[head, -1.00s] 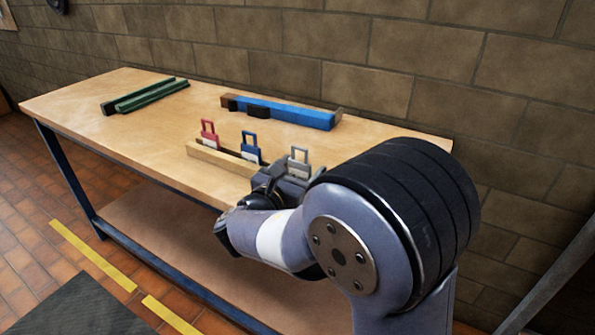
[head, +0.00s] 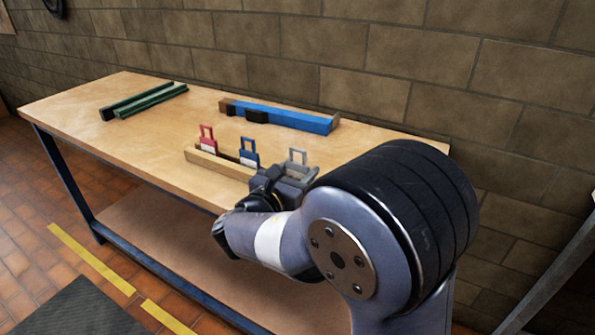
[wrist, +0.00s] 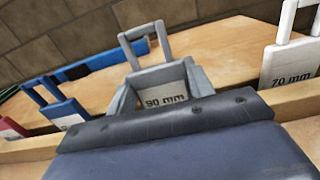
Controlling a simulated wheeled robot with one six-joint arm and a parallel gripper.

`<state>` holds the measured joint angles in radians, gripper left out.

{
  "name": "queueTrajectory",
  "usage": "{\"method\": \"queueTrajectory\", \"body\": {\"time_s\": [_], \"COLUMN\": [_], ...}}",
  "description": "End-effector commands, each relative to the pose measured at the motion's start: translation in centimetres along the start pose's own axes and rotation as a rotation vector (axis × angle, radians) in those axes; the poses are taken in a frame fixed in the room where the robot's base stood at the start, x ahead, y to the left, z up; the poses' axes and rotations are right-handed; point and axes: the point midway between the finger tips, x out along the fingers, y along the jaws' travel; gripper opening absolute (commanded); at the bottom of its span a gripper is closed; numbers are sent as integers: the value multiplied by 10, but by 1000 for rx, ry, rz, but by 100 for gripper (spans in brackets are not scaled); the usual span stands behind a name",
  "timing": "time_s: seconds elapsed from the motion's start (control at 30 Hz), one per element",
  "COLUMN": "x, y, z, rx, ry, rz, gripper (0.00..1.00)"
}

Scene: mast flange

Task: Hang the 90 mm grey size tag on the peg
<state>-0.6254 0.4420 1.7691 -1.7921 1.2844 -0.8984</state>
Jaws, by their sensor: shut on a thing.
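The grey size tag (wrist: 165,90), marked "90 mm", has a square loop handle on top and stands in the middle of the wrist view. My gripper (wrist: 162,98) is shut on its lower body, with a finger at each side. In the head view, the grey tag (head: 298,156) shows just above my gripper (head: 286,176), at the right part of the wooden rack (head: 215,164). Its lower edge is hidden by my gripper, so I cannot tell whether it is clear of the rack. I cannot make out the peg in either view.
A red tag (head: 208,140) and a blue tag (head: 249,155) stand in the rack to the left. A white tag marked "70 mm" (wrist: 291,60) stands to the right. A long blue bar (head: 290,118) and green rails (head: 150,100) lie farther back on the bench. Bench top between them is clear.

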Motion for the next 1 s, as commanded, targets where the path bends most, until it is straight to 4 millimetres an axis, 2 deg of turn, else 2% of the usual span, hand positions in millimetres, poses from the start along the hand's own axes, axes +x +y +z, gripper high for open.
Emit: {"method": "queueTrajectory", "body": {"time_s": [0.03, 0.53, 1.0], "x": [0, 0, 0], "y": [0, 0, 0], "z": [9, 48, 49], "rx": [1, 1, 0], "ry": [0, 0, 0], "rz": [0, 0, 0], "gripper": [27, 27, 27]}}
